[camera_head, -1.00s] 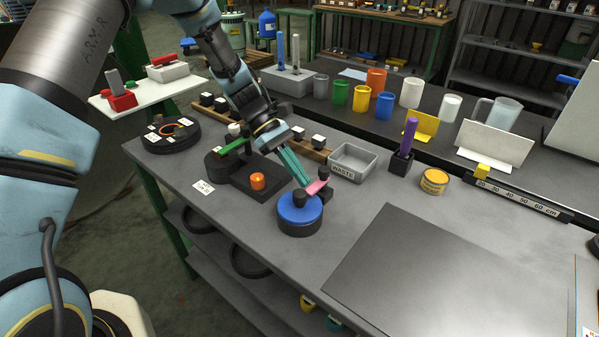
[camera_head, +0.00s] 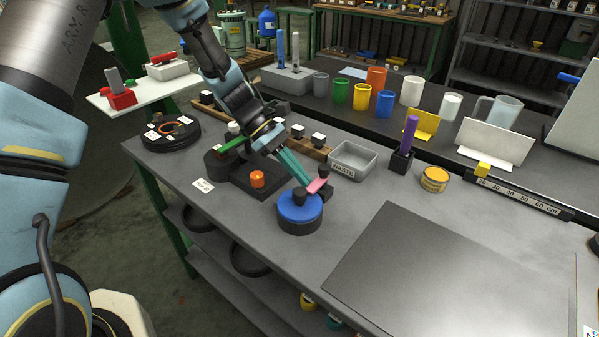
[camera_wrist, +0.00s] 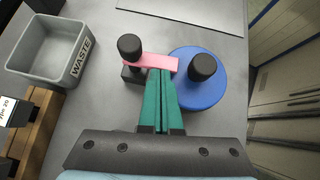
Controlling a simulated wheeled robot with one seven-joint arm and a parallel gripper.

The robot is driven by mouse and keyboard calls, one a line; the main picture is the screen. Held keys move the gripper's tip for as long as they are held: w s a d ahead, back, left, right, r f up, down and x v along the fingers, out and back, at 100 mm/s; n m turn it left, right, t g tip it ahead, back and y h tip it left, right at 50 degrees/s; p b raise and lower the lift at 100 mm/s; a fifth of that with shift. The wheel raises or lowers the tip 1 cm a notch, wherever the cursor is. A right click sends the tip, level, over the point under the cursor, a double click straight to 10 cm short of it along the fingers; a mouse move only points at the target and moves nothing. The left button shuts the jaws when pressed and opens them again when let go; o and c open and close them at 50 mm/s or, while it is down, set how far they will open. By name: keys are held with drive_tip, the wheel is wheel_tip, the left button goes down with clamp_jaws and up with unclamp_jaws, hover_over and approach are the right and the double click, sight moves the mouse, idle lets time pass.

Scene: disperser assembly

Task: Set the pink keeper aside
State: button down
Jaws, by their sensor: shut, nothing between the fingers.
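The pink keeper (camera_head: 318,185) is a short flat bar beside a black knobbed post (camera_head: 324,174). It extends toward the blue disc (camera_head: 298,211), which has a black knob (camera_head: 299,196) on top and sits on a dark round base. In the wrist view the keeper (camera_wrist: 152,63) runs from the post's knob (camera_wrist: 129,46) to the disc's edge (camera_wrist: 205,96). My gripper (camera_head: 305,184) has teal fingers, shut and empty, pointing down at the keeper. In the wrist view the fingertips (camera_wrist: 160,72) overlap the keeper's near edge; I cannot tell whether they touch.
A grey waste tray (camera_head: 353,161) stands behind the disc. A black holder (camera_head: 401,162) with a purple-handled tool and a yellow tin (camera_head: 434,181) are to the right. An orange part (camera_head: 257,179) is left of the disc. A flat grey plate (camera_head: 450,280) lies at front right.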

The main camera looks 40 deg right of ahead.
sight(314, 189)
drive_tip(key=shift+s, duration=0.1)
drive_tip(key=shift+s+a+f+n+t+h+b, duration=0.15)
drive_tip(key=shift+s+n+t+h+b, duration=0.2)
drive_tip(key=shift+n+h, duration=0.3)
drive_tip(key=shift+s+a+r+n+t+h+b, duration=0.1)
drive_tip(key=shift+s+n+t+h+b, duration=0.25)
drive_tip(key=shift+n, duration=0.5)
drive_tip(key=shift+s, duration=0.7)
